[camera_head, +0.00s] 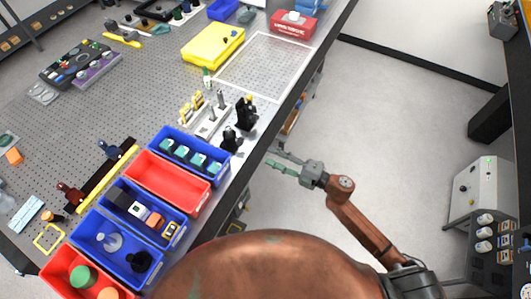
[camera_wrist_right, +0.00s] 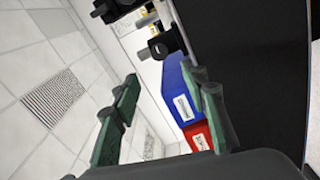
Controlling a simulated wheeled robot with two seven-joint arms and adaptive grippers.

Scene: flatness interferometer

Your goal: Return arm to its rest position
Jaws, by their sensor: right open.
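My right arm (camera_head: 362,225) reaches up from the lower right in the head view. Its right gripper (camera_head: 283,164) is beside the table's right edge, over the floor, next to the bin row. The right wrist view shows its two green fingers (camera_wrist_right: 160,115) spread apart with nothing between them. My left gripper does not show in either view.
The perforated table (camera_head: 125,70) carries a row of bins, including an empty red bin (camera_head: 166,183) and a blue bin (camera_head: 190,150) with several teal-topped items. Black mounts (camera_head: 244,113) stand near the edge. A grey cabinet (camera_head: 475,190) stands at right. Open floor (camera_head: 390,130) lies between.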

